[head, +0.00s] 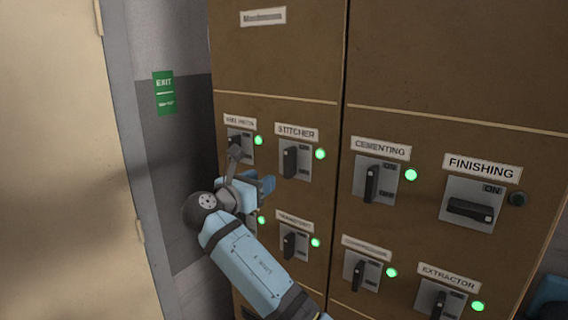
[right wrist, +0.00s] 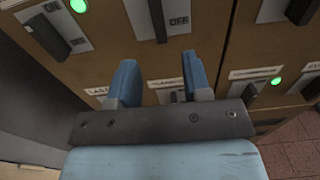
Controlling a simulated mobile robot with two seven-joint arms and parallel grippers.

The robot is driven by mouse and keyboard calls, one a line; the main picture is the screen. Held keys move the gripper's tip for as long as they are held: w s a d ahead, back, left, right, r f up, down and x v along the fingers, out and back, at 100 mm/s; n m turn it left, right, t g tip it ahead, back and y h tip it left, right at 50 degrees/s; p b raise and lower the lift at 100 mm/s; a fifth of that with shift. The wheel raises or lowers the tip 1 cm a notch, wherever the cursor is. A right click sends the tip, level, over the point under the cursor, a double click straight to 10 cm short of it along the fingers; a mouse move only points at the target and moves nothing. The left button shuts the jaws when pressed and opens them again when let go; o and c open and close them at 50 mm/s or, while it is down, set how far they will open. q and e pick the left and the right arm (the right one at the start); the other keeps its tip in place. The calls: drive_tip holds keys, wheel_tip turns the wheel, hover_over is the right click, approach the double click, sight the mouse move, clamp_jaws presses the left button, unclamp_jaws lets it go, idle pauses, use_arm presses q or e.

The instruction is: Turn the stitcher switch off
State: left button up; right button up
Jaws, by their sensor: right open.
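The stitcher switch (head: 290,161) is a black lever on a grey plate under the STITCHER label (head: 297,133). Its lever stands upright, and the green lamp (head: 320,154) beside it is lit. My right gripper (head: 266,185) is open and empty, below and left of this switch, apart from it. In the right wrist view, the open blue fingers (right wrist: 156,80) point at the cabinet, below a black lever (right wrist: 158,18) on a plate marked OFF, which appears to be the stitcher's. My left gripper is not in view.
The brown cabinet (head: 408,67) carries several similar switches close by. The cementing switch (head: 371,182) is to the right with a lit lamp. The finishing lever (head: 470,210) lies sideways and its lamp (head: 517,199) is dark. A green exit sign (head: 164,92) hangs at left.

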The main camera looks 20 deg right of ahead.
sight(286, 167)
drive_tip(key=p+x, duration=0.2)
drive_tip(key=x, duration=0.9)
drive_tip(key=shift+w, duration=0.1)
drive_tip(key=shift+w+d+f+p, duration=0.15)
drive_tip(key=shift+w+d+p, duration=0.15)
drive_tip(key=shift+w, duration=0.05)
drive_tip(key=shift+c, duration=0.3)
drive_tip(key=c, duration=0.7)
clamp_jaws()
